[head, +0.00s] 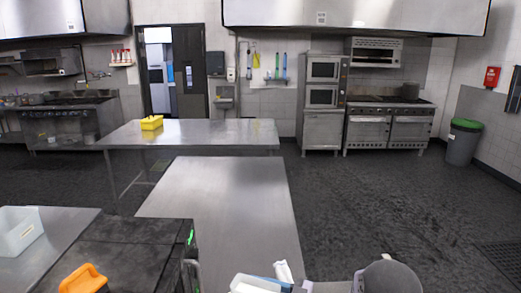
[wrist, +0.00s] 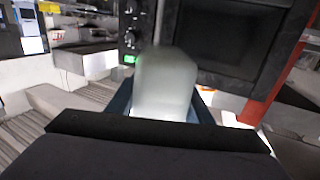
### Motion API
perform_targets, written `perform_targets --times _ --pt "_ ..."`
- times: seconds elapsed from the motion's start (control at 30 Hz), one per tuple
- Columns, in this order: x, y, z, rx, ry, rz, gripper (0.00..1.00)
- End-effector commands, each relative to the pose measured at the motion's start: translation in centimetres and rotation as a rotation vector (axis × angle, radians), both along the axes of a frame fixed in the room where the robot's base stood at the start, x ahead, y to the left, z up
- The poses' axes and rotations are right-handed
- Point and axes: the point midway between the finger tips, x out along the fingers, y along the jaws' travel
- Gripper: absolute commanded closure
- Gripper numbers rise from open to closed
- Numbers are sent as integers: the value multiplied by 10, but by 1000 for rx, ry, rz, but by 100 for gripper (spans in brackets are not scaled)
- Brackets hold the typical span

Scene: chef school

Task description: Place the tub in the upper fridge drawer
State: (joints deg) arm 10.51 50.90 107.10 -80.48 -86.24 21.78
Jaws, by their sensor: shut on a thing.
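A pale, cloudy tub (wrist: 165,80) fills the middle of the wrist view, between the fingers of my gripper (wrist: 165,105). My gripper is shut on it. In the head view my gripper (head: 268,282) is at the bottom edge, cut off by the frame, with white and blue parts showing. A black-topped unit (head: 130,245) with a green light and a front handle stands left of my gripper; it may be the fridge. No open drawer shows in the head view. In the wrist view a dark panel (wrist: 225,35) with knobs and a green display lies behind the tub.
A clear open container (head: 18,235) sits on the steel counter at left. An orange thing (head: 83,279) lies on the black top. A long steel table (head: 220,210) stands ahead, mostly bare. A yellow container (head: 151,122) is on the far table.

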Motion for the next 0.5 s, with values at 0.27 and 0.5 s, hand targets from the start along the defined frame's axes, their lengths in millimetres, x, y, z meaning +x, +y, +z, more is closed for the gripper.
perform_targets --times 0.27,0.5 --pt "-51 -96 -106 6 6 -69 88" --pt "-101 -142 -152 4 1 -169 88"
